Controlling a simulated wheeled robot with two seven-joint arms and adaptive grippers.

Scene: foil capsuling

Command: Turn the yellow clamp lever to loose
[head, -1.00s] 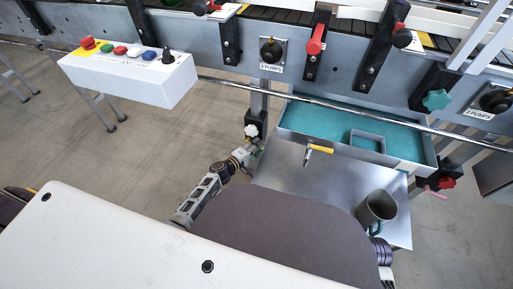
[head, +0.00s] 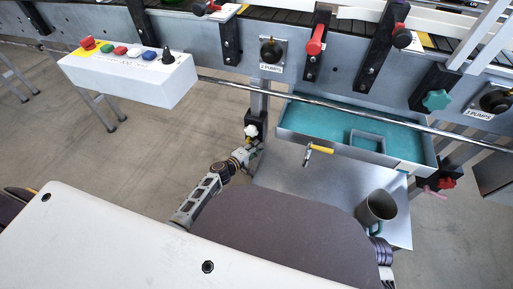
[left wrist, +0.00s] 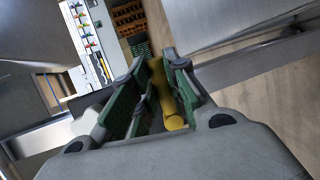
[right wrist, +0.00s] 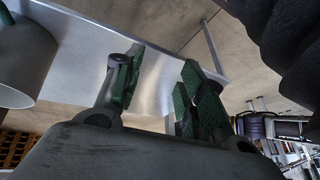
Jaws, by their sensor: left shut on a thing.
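A yellow lever (left wrist: 165,92) lies between the green-padded fingers of my left gripper (left wrist: 155,90) in the left wrist view. The gripper is shut on it. In the head view my left gripper (head: 254,148) is at the lower end of the left support post, just below a white star knob (head: 250,131); the held lever is mostly hidden there. Another yellow handle (head: 322,149) with a metal body sits at the back of the metal shelf, apart from the gripper.
The metal shelf (head: 285,178) carries a grey mug (head: 377,208) at its right. A teal-lined tray (head: 310,122) is behind it. A long rail (head: 340,118) crosses in front of the conveyor. A white button box (head: 135,80) is at the left, with open floor below.

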